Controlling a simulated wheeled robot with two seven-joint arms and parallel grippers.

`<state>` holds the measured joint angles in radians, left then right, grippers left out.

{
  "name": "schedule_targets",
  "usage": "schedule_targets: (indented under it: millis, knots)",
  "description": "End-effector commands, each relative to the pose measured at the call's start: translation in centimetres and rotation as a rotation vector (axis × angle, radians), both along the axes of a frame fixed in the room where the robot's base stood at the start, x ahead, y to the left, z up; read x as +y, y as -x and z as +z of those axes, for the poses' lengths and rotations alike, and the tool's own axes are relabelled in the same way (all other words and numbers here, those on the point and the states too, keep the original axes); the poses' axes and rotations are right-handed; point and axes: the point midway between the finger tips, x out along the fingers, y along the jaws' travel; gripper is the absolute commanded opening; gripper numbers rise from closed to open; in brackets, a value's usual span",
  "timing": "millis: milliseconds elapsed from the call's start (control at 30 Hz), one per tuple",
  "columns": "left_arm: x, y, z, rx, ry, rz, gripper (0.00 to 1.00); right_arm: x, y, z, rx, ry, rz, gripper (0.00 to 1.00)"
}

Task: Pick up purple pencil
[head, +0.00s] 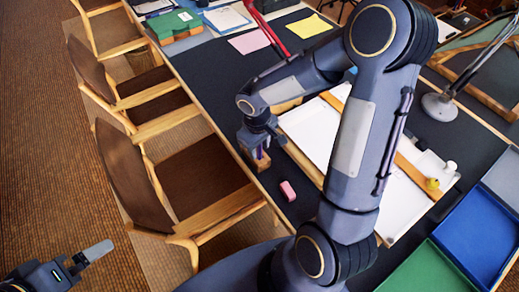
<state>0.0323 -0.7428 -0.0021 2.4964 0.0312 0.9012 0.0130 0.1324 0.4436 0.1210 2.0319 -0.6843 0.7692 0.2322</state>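My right gripper (260,143) points down at the left edge of the dark table, just above a small wooden block or holder (262,163). A thin purple sliver (259,153), likely the purple pencil, shows at its fingertips over the block. Most of it is hidden by the gripper, and I cannot tell whether the fingers are closed on it. My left gripper (97,251) is at the lower left, over the floor and away from the table. One pale finger shows clearly, and its opening cannot be judged.
A pink eraser (288,190) lies nearby on the dark table (268,187). A white drafting board (312,128) lies partly behind my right arm. Blue (478,230) and green (428,270) trays are at the lower right. Wooden chairs (188,215) line the left edge. A lamp base (439,106) stands right.

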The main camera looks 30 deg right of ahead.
Motion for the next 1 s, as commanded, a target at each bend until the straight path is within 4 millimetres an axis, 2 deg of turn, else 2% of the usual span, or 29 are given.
schedule_targets:
  millis: [267,567,1000]
  knots:
    - [0.01,0.00,-0.01,0.000,0.000,0.000,1.00,-0.04,-0.02,-0.34,-0.001,0.001,0.000,0.39]
    - [0.00,0.00,-0.02,0.000,0.000,0.000,1.00,-0.04,-0.02,-0.31,-0.001,0.001,0.000,0.00]
    - [0.00,0.00,0.48,0.000,0.000,0.000,1.00,-0.03,-0.04,0.30,-0.001,0.001,0.000,0.00]
